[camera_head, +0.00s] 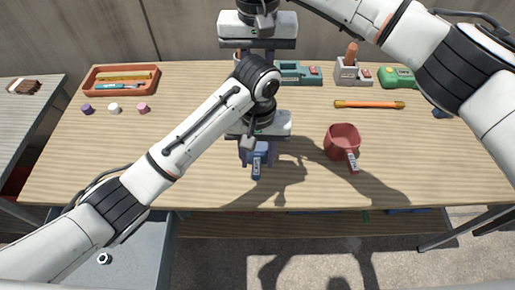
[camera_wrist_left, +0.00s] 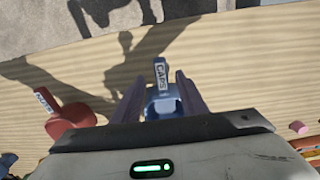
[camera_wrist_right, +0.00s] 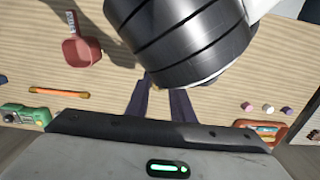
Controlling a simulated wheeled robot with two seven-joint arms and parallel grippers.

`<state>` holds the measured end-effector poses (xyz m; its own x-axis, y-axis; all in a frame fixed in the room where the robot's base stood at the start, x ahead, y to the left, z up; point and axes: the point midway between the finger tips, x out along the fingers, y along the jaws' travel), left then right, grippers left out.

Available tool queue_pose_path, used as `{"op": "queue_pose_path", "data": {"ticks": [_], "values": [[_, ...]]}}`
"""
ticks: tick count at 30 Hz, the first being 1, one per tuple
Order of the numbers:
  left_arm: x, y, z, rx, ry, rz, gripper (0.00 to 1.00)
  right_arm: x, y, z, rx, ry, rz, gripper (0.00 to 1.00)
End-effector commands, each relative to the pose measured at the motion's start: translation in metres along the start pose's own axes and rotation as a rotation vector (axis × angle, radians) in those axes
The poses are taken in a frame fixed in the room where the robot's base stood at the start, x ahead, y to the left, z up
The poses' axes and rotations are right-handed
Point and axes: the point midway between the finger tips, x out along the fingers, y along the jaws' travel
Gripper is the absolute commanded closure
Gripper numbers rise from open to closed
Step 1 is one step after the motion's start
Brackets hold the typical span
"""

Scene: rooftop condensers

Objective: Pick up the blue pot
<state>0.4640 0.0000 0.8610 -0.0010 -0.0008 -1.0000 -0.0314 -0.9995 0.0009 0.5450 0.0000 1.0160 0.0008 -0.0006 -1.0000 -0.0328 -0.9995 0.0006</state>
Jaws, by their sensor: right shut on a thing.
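The blue pot (camera_head: 256,160) stands on the wooden table near the middle, its labelled handle pointing towards me. My left gripper (camera_head: 258,146) is over it, fingers pointing down. In the left wrist view the pot (camera_wrist_left: 163,106) shows between the two spread fingers, its handle sticking out past them; contact cannot be told. My right gripper (camera_head: 255,56) is above the table's back middle. In the right wrist view its fingers (camera_wrist_right: 165,98) are close together on something I cannot make out; my left arm hides part of the area.
A red pot (camera_head: 341,139) stands right of the blue pot. An orange rod (camera_head: 369,104), a green device (camera_head: 397,78) and a grey holder (camera_head: 347,75) lie further back. At left are an orange tray (camera_head: 97,90) and small caps (camera_head: 114,107). The front left tabletop is clear.

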Motion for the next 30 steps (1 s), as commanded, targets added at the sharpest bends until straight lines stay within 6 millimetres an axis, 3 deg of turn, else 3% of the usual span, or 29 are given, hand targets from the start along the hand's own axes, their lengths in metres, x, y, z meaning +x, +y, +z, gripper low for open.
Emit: {"op": "queue_pose_path", "data": {"ticks": [9,17,24,30], "values": [[0.042,-0.003,-0.007,0.001,-0.001,-0.002,0.61,0.0,0.0,0.0,0.0,0.0,0.0,1.0],[0.044,-0.003,-0.008,0.001,0.001,-0.001,0.61,0.0,0.0,0.0,0.0,0.0,0.0,1.0],[0.044,-0.002,-0.007,0.001,0.001,-0.001,1.0,0.0,0.0,0.0,0.0,0.0,0.0,1.0],[0.044,-0.002,-0.008,0.001,0.002,0.0,1.0,0.0,0.0,0.0,0.0,0.0,0.0,1.0]]}}
